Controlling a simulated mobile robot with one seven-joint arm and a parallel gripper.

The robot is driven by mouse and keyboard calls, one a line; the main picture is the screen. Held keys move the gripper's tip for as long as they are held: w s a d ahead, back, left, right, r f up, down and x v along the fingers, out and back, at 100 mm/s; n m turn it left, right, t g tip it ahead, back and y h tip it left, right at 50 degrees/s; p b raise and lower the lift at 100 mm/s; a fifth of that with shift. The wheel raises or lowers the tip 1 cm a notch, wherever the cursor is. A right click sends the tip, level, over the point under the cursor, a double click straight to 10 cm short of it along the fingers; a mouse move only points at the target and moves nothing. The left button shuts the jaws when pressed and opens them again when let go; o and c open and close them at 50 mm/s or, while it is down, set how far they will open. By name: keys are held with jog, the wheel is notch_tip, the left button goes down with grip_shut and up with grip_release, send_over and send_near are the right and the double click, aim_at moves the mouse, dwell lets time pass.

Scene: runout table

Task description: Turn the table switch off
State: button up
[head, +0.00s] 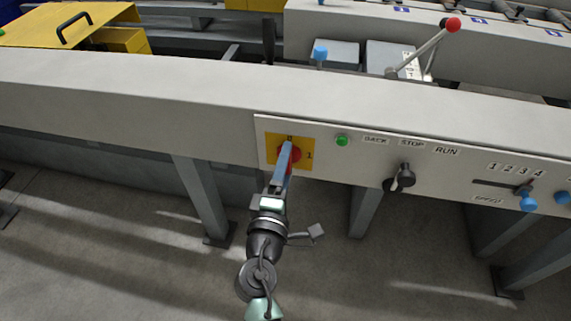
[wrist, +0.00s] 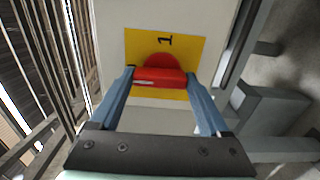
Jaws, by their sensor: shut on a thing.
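The table switch is a red rotary knob (head: 297,154) on a yellow plate (head: 306,142) on the front panel. In the head view, 0 is at the plate's top and 1 at its right. My gripper (head: 287,150) is at the knob and hides part of it. In the wrist view, the blue fingers are shut on the two ends of the red knob's bar (wrist: 160,77). The bar lies crosswise to the direction of the 1, with a pale mark near its left end. The yellow plate (wrist: 190,45) shows 1 at the top; 0 is not visible there.
To the right on the panel are a green button (head: 342,140), a black selector (head: 401,178) marked BACK, STOP and RUN, and a blue-knobbed slider (head: 527,199). A red-tipped lever (head: 430,46) rises behind. Grey legs (head: 204,200) stand below; floor in front is open.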

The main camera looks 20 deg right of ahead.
jog(key=o, duration=1.2)
jog(key=shift+s+a, duration=0.1)
jog(key=v, duration=1.2)
jog(key=shift+s+a, duration=0.25)
jog(key=shift+s, duration=0.05)
